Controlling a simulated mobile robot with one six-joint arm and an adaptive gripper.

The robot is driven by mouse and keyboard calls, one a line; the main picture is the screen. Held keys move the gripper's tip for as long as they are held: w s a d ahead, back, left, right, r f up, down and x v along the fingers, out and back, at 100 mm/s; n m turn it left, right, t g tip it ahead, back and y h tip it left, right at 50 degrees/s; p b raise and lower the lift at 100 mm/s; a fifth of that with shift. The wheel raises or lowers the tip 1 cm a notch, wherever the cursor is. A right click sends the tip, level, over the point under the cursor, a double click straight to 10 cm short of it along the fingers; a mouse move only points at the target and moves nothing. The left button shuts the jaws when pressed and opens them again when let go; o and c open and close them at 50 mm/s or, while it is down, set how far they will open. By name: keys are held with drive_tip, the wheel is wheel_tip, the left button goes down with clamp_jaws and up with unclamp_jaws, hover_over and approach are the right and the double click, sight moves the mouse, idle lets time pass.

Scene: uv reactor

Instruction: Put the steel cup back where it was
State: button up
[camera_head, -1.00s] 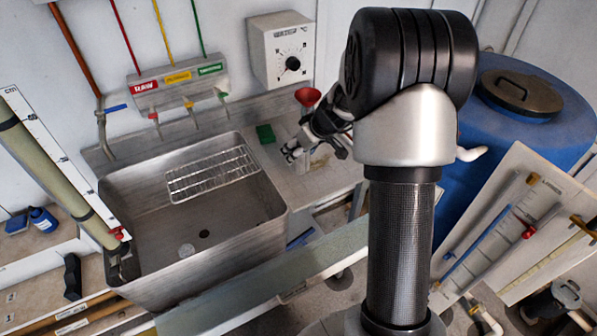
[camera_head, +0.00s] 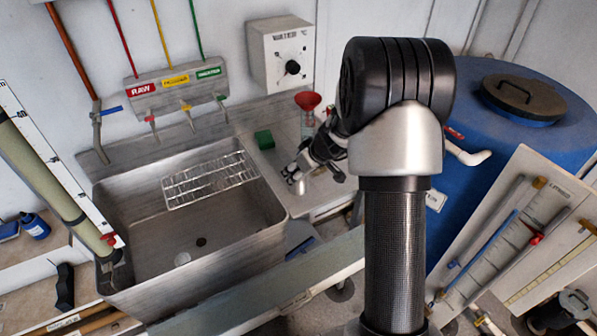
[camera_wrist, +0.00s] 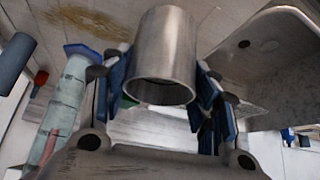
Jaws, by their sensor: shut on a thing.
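The steel cup (camera_wrist: 165,58) is a plain grey metal cylinder between the blue finger pads of my gripper (camera_wrist: 168,85) in the wrist view. The pads press on it from both sides, and its round rim faces the camera. In the head view my gripper (camera_head: 312,174) is over the counter (camera_head: 268,165) right of the sink. The cup is small there, mostly hidden by the fingers. I cannot tell whether its base touches the counter.
The sink (camera_head: 125,185) with a wire rack (camera_head: 209,180) lies left of my gripper. A green block (camera_head: 264,139) and a cylinder with a red funnel (camera_head: 307,100) stand behind it. A blue barrel (camera_head: 560,140) stands right. The wrist view shows a yellowish counter stain (camera_wrist: 90,22).

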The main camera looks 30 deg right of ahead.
drive_tip(key=o, duration=1.3)
drive_tip(key=shift+o, duration=0.2)
